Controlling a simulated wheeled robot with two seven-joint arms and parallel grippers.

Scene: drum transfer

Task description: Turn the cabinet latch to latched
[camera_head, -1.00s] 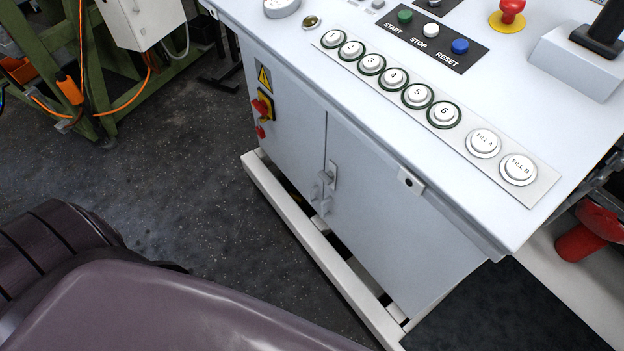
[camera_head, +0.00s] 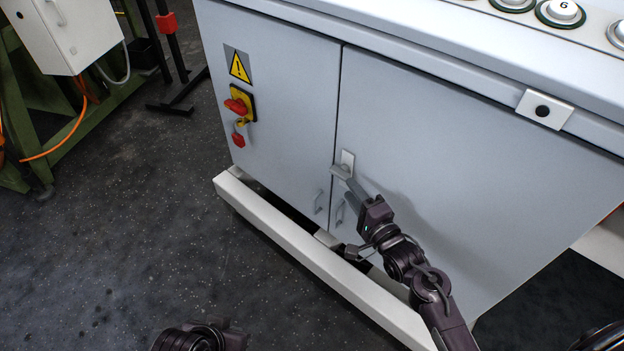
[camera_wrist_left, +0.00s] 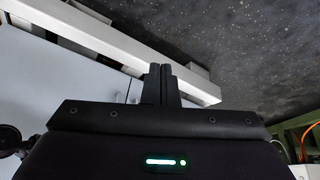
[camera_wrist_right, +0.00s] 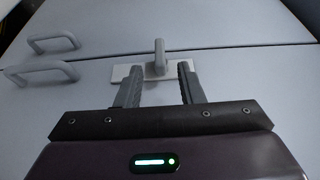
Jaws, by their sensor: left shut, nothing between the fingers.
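The cabinet latch (camera_head: 342,172) is a small grey lever on a pale plate by the seam between the two cabinet doors. In the head view the lever sticks out leftward across the plate. In the right wrist view the latch lever (camera_wrist_right: 159,56) stands across its plate. My right gripper (camera_wrist_right: 159,66) is open, its fingertips on either side of the lever's line; I cannot tell whether they touch it. In the head view the right gripper (camera_head: 354,192) is just below the latch. My left gripper (camera_wrist_left: 161,70) is shut and empty, above the floor near the cabinet's base rail.
Two door handles (camera_head: 319,202) (camera_head: 339,212) sit below the latch, close to the right gripper. A red-yellow switch (camera_head: 238,104) is on the left door. The white base rail (camera_head: 290,250) runs along the cabinet's foot.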

